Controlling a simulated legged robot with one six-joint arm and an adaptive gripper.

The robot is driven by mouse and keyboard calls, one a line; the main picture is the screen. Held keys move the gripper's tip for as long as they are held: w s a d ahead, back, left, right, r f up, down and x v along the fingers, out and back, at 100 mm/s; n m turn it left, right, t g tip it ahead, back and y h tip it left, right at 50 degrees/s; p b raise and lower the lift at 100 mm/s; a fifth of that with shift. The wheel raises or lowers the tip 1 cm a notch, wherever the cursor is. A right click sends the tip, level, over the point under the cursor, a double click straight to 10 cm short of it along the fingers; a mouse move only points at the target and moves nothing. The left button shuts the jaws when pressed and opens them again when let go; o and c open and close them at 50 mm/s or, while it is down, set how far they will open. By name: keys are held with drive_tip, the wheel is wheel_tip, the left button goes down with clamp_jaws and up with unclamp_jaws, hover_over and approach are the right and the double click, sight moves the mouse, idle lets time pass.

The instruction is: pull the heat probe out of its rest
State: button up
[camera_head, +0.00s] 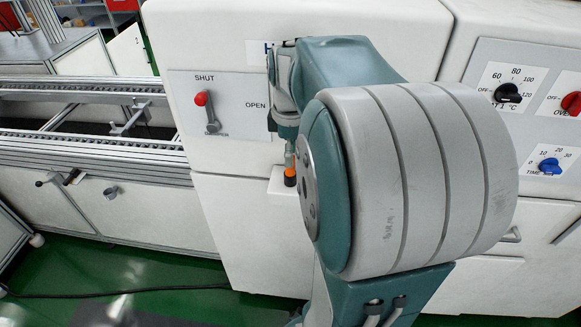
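What looks like the heat probe (290,172), with an orange band and dark parts, stands upright at a small white ledge (282,187) on the front of the white machine. The ledge looks like its rest. My large grey and teal arm covers the ledge's right side. My arm's slim end is above the probe, close to the machine's front. My gripper is mostly hidden there, and its fingers cannot be made out clearly. I cannot tell whether it touches the probe.
A plate with a red-knobbed lever (202,100), marked SHUT and OPEN, is left of my arm's end. A conveyor (90,150) runs off left. A panel with black (508,93), red (572,102) and blue (548,165) knobs is at right. A cable (120,292) lies on the green floor.

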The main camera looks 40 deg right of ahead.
clamp_jaws()
drive_tip(key=shift+r, duration=0.2)
drive_tip(key=shift+r, duration=1.8)
drive_tip(key=shift+r, duration=0.15)
drive_tip(key=shift+r, duration=1.35)
wheel_tip(320, 180, up, 7)
idle(0.4)
drive_tip(key=shift+w, duration=0.1)
